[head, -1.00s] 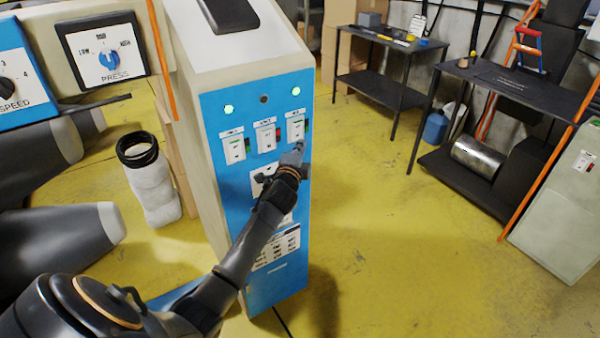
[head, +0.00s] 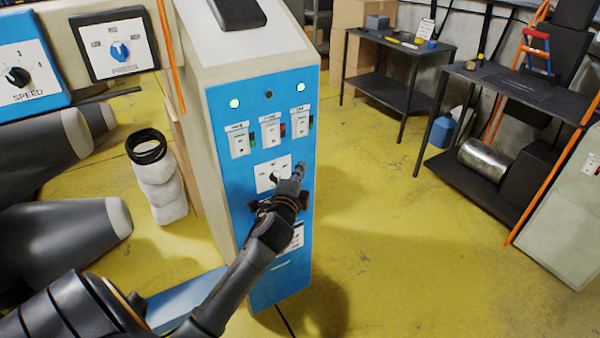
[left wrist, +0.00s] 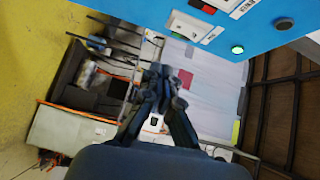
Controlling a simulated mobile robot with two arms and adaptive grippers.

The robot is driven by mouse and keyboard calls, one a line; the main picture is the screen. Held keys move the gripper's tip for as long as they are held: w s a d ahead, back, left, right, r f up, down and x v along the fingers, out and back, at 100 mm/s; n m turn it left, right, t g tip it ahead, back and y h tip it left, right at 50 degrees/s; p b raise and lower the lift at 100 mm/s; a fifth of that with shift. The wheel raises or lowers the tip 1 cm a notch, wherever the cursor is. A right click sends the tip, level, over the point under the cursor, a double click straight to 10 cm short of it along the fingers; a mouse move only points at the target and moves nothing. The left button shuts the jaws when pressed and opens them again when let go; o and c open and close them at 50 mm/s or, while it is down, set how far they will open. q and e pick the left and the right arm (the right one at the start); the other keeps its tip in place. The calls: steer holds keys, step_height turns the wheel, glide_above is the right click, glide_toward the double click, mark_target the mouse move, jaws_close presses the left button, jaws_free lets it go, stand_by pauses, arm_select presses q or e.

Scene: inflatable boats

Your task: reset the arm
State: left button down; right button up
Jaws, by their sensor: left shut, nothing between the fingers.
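My left arm reaches in from the lower left in the head view. Its left gripper (head: 298,172) is shut and empty, in front of the blue control panel (head: 262,220), over the right part of the white dial plate (head: 266,172). The gripper hides part of the dial and of the labels below it. Above it are several white switch boxes, the right one (head: 300,122) now uncovered. The left wrist view shows the shut fingers (left wrist: 160,72) with part of the panel (left wrist: 265,25) at the top right. My right gripper is not in view.
A white roll with a black ring (head: 147,150) stands left of the cabinet. Dark tables (head: 400,65) stand at the back right. A pale green cabinet (head: 560,215) is at the right edge. Yellow floor (head: 400,250) is clear between them.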

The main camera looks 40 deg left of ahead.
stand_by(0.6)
arm_select(q)
steer(key=s+d+f+n+g+h, duration=0.1)
steer(key=s+d+f+g, duration=0.2)
steer(key=f, duration=1)
steer(key=s+d+f+n+g+h, duration=0.2)
steer(key=s+f, duration=0.3)
steer(key=f, duration=0.7)
steer(key=s+d+f+n+g+h, duration=0.1)
steer(key=s+d+f+g, duration=0.3)
steer(key=f, duration=0.9)
steer(key=s+d+f+n+g+h, duration=0.1)
steer(key=s+d+f+n, duration=0.1)
steer(key=s+f, duration=0.7)
steer(key=s+d+f+n+g+h, duration=0.1)
steer(key=s+d+f+n+g, duration=0.15)
steer(key=s+f, duration=0.6)
steer(key=s+d+f+n+g, duration=0.1)
steer(key=s, duration=0.9)
steer(key=s+d+f+n+g, duration=0.1)
steer(key=s+d+f, duration=0.1)
steer(key=s, duration=0.9)
steer(key=shift+s+d+f+g+h, duration=0.2)
steer(key=shift+d+f+g+h, duration=0.05)
steer(key=shift+d+g+h, duration=0.1)
